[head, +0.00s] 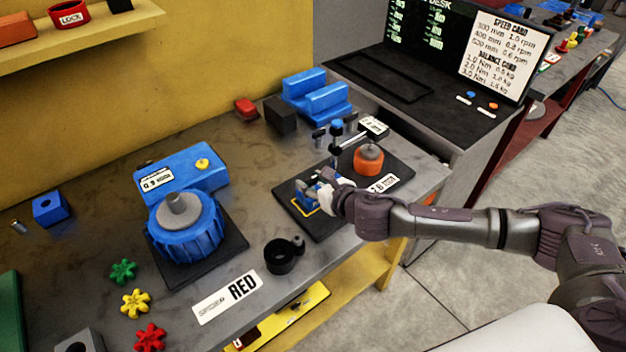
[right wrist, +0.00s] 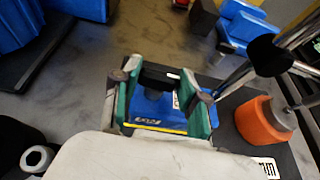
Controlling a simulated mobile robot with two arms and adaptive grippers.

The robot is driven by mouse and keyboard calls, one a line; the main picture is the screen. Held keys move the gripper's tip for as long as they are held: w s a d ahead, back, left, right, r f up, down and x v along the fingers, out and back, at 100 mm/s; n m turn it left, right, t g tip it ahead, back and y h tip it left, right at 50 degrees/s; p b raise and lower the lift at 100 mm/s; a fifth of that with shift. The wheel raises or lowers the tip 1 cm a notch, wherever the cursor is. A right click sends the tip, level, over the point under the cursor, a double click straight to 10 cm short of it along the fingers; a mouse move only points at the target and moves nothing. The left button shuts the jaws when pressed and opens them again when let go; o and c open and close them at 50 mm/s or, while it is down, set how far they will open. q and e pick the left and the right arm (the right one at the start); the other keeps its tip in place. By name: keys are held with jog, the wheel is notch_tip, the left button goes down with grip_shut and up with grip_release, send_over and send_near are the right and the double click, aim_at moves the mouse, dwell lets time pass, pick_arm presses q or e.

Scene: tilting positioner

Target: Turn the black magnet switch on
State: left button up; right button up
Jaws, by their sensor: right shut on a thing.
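A small blue magnet base (head: 303,192) with a yellow-edged front sits on a black plate (head: 318,229) at the right of the bench. The black magnet switch (right wrist: 160,77) shows in the right wrist view as a dark bar on the blue base (right wrist: 152,110). My right gripper (head: 322,188) is down at the base. In the wrist view its green-padded fingers (right wrist: 162,98) are shut on the switch, one on each side. The fingers hide the switch in the head view, and its exact angle is hard to tell. My left gripper is not in view.
An orange round weight (head: 368,159) and a blue-topped post (head: 337,128) stand close beside the gripper on the same plate. A blue positioner (head: 186,225), a black ring (head: 283,257) and star knobs (head: 135,303) are to the left. The bench between them is partly free.

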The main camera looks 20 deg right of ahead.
jog(key=m+h+p, duration=0.1)
jog(key=m+h, duration=0.1)
jog(key=m+h+p, duration=0.2)
jog(key=a+m+h+p, duration=0.1)
jog(key=h+p, duration=0.1)
jog(key=shift+r+m+h, duration=0.2)
jog(key=shift+m+h, duration=0.1)
jog(key=shift+m, duration=0.1)
jog(key=m+h+p, duration=0.2)
jog(key=shift+a+m+g+h, duration=0.1)
jog(key=shift+m+g+h, duration=0.2)
jog(key=shift+m+h, duration=0.1)
jog(key=shift+f+m+g+h+p, duration=0.1)
jog(key=shift+m+g+h+p, duration=0.3)
jog(key=shift+m+h, duration=0.55)
jog(key=shift+w+a+m+g+h, duration=0.1)
jog(key=shift+m+g+h, duration=0.65)
jog(key=shift+h, duration=0.1)
jog(key=shift+w+f+m+g+h, duration=0.1)
jog(key=shift+m+g+h, duration=0.65)
jog(key=shift+m, duration=0.15)
jog(key=shift+w+m+g+h+b, duration=0.15)
jog(key=shift+m+g+h+b, duration=1.05)
jog(key=shift+m+g, duration=0.6)
